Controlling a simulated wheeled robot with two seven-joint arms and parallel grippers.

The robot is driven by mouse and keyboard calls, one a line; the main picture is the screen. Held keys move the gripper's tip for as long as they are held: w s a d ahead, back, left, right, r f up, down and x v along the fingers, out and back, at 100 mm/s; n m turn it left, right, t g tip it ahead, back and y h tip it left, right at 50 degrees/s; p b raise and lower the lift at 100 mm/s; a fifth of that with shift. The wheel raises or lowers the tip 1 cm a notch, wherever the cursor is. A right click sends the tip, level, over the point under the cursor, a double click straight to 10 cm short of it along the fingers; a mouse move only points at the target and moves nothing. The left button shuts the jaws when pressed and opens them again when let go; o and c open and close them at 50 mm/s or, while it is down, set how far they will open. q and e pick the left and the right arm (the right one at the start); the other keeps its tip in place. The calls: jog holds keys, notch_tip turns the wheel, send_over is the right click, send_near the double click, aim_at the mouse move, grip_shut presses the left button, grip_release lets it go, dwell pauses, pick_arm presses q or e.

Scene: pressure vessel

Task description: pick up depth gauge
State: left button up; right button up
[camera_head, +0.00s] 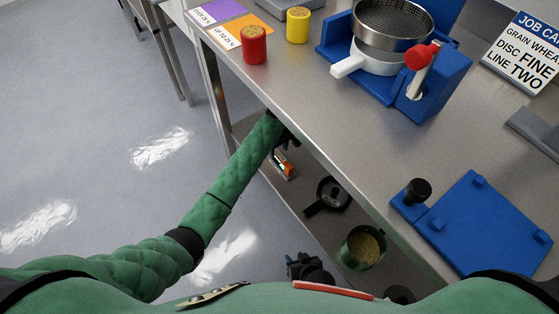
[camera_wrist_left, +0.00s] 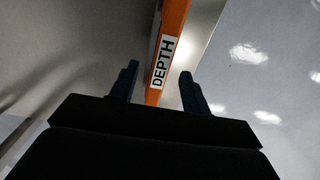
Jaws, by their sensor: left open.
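The depth gauge (camera_wrist_left: 170,40) is an orange bar with a white DEPTH label in the left wrist view. It runs between the two dark fingers of my left gripper (camera_wrist_left: 159,70), which stand open with a gap on each side. In the head view my left gripper (camera_head: 283,148) reaches below the workbench's front edge. An orange piece with a pale label (camera_head: 283,165), seemingly the gauge, shows just below it, partly hidden. My right gripper (camera_head: 309,268) is a dark shape low in the head view, and its fingers are unclear.
The steel workbench (camera_head: 310,95) overhangs a lower shelf (camera_head: 325,222) holding a black round tool (camera_head: 328,196) and a pot of grain (camera_head: 363,248). On top stand red (camera_head: 254,46) and yellow (camera_head: 298,26) containers, a blue sieve fixture (camera_head: 440,85) and a blue plate (camera_head: 485,225).

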aim_at(279, 155)
pick_arm(q)
jog(key=shift+s+f, duration=0.15)
jog(key=shift+f, duration=1.4)
jog(key=shift+s+f, duration=0.1)
jog(key=shift+f, duration=1.45)
jog(key=shift+c, duration=0.5)
jog(key=c, duration=0.7)
